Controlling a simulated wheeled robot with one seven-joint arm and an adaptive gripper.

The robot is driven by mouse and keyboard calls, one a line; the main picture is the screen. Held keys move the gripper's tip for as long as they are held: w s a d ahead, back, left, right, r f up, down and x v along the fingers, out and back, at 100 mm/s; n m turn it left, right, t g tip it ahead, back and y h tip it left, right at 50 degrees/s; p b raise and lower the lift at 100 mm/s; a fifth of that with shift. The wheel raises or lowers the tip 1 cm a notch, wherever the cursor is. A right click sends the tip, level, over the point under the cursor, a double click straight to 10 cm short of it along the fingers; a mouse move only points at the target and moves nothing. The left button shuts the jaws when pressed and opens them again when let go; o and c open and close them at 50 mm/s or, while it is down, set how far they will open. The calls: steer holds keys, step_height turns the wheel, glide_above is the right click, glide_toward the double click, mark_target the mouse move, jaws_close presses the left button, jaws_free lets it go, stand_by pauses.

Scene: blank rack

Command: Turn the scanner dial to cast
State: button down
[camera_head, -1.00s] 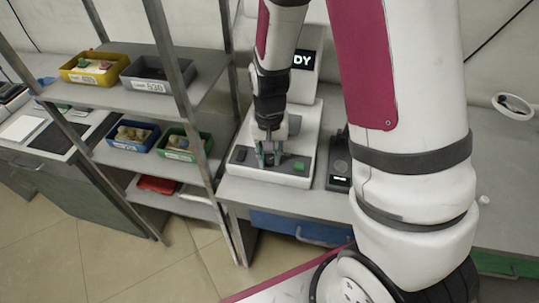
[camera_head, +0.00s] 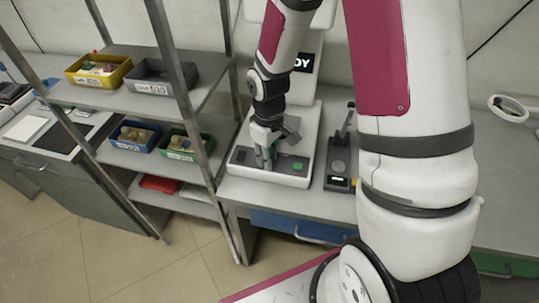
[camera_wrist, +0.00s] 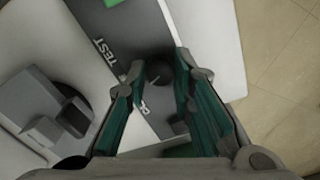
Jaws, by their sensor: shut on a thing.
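The white scanner (camera_head: 305,115) stands on the bench; the letters "DY" show on its dark screen (camera_head: 302,62). Its dark front panel (camera_head: 283,168) has a green button (camera_head: 298,167) to the right of my gripper. My gripper (camera_head: 266,162) points down at the panel's left part. In the wrist view the dark round dial (camera_wrist: 153,72) sits between the two green-padded fingers of my gripper (camera_wrist: 160,82), which are shut on it. The label "TEST" (camera_wrist: 104,52) is readable beside the dial. Another label, starting with "C", is partly hidden by a finger.
A metal rack (camera_head: 185,100) with yellow, grey, blue and green bins stands close on the left. A small dark device (camera_head: 340,170) with an upright lever is right of the scanner. A grey blocky part (camera_wrist: 50,110) lies left of the fingers in the wrist view.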

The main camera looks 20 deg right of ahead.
steer(key=n+p, duration=0.1)
steer(key=n, duration=0.3)
steer(key=shift+a+n, duration=0.1)
steer(key=shift+n, duration=0.3)
steer(key=shift+p, duration=0.3)
steer(key=c, duration=1.4)
jaws_free()
steer(key=shift+o, duration=0.2)
step_height(320, 180, up, 12)
steer(key=shift+r, duration=0.1)
